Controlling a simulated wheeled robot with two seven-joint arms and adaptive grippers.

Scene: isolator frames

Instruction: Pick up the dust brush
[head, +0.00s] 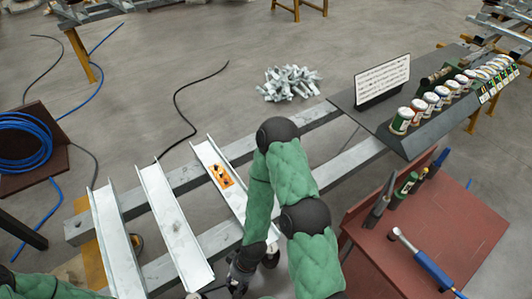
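I cannot surely pick out the dust brush. On the red-brown table at right stand a dark upright tool (379,204), a green bottle-like item (404,188) and a blue-handled item (437,163); any brush bristles are too small to make out. My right gripper (239,279) is dark and hangs low at the bottom centre, beside the lower end of the right-hand metal channel. It is well left of the table, and its fingers are too small and partly hidden to read. My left arm shows only as a green sleeve at bottom left; its gripper is out of view.
A long tool with a blue handle (434,270) lies on the red-brown table (455,225). Metal channels (172,225) lie across grey beams. A dark shelf (365,117) holds several jars (401,121) and a sign (383,79). Metal pieces (288,82) and cables lie on the floor.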

